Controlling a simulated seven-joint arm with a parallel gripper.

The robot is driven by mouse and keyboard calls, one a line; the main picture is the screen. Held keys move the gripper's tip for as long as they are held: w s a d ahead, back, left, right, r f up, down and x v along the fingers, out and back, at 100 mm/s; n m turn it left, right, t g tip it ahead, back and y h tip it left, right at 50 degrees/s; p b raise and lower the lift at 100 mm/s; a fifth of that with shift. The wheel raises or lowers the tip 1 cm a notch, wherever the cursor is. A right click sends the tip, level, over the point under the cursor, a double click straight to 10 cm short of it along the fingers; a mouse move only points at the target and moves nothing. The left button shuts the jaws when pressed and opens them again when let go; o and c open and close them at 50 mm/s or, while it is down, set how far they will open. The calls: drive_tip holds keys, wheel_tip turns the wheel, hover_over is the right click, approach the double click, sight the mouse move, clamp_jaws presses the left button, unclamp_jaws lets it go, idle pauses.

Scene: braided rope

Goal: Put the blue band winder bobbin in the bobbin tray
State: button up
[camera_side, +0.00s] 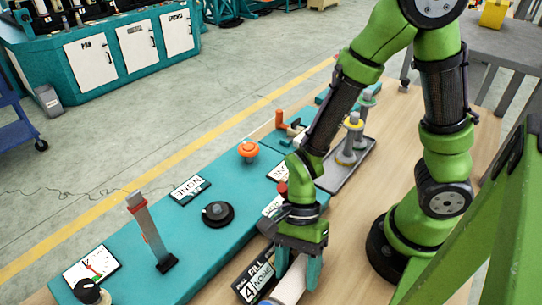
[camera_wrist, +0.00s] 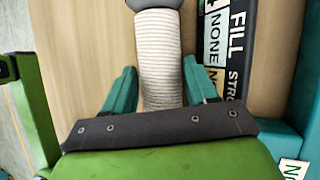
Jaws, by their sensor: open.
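A white, thread-wound bobbin (camera_side: 291,284) lies on the wooden table, cut off by the bottom edge of the side view. A little blue shows at its lower end there. In the wrist view its ribbed white body (camera_wrist: 160,55) and grey end show; no band is clear. My gripper (camera_side: 298,275) is low over it, its teal fingers apart on either side of the bobbin. In the wrist view the gripper (camera_wrist: 160,78) straddles the bobbin, with a visible gap on the right. The grey bobbin tray (camera_side: 338,184) lies beyond my gripper and holds upright bobbins with green and yellow bands.
A teal machine bed (camera_side: 150,265) runs along the left with a black knob (camera_side: 217,213), an orange knob (camera_side: 248,150) and an upright metal post (camera_side: 150,232). A black FILL label plate (camera_side: 258,275) stands close beside my gripper.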

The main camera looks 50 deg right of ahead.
drive_tip(key=shift+c, duration=0.3)
drive_tip(key=shift+r, duration=0.1)
clamp_jaws()
